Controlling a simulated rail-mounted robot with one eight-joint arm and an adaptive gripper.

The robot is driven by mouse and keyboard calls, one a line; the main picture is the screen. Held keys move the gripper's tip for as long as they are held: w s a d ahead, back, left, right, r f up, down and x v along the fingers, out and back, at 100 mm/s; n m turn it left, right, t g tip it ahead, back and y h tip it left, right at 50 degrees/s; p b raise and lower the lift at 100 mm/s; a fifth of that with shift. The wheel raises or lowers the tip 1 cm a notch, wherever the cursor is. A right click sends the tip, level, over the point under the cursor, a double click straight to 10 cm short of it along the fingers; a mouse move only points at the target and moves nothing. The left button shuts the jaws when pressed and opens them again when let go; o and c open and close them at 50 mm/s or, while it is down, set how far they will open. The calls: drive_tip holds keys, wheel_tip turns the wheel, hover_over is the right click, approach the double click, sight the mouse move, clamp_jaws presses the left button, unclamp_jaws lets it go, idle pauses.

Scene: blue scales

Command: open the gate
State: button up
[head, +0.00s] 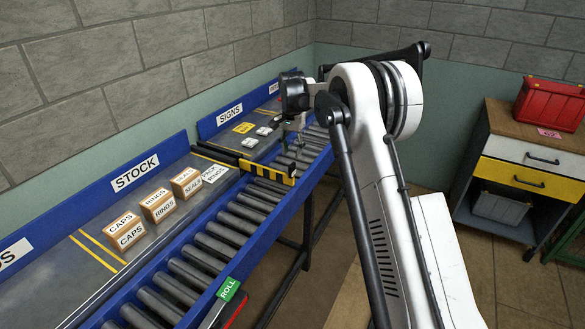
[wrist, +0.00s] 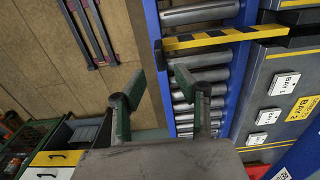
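The gate (head: 266,173) is a yellow-and-black striped bar lying across the roller conveyor. In the wrist view the gate (wrist: 225,37) spans the rollers from the dark bay side on the right to a dark end piece (wrist: 158,52) at the blue rail. My gripper (wrist: 160,80) is open and empty, its two green-grey fingers spread apart. In the wrist view its fingertips appear just below the gate's dark end, with no visible contact. In the head view my gripper (head: 291,138) is over the conveyor beyond the gate, small and partly hidden by my arm.
The conveyor rollers (head: 205,250) run between blue rails. Several labelled boxes (head: 158,206) stand on the stock shelf to the left. A drawer cabinet (head: 528,165) with a red toolbox (head: 549,104) stands at right.

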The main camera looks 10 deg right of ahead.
sight(292, 164)
wheel_tip(292, 164, down, 8)
drive_tip(key=shift+r, duration=0.1)
drive_tip(key=shift+c, duration=0.5)
clamp_jaws()
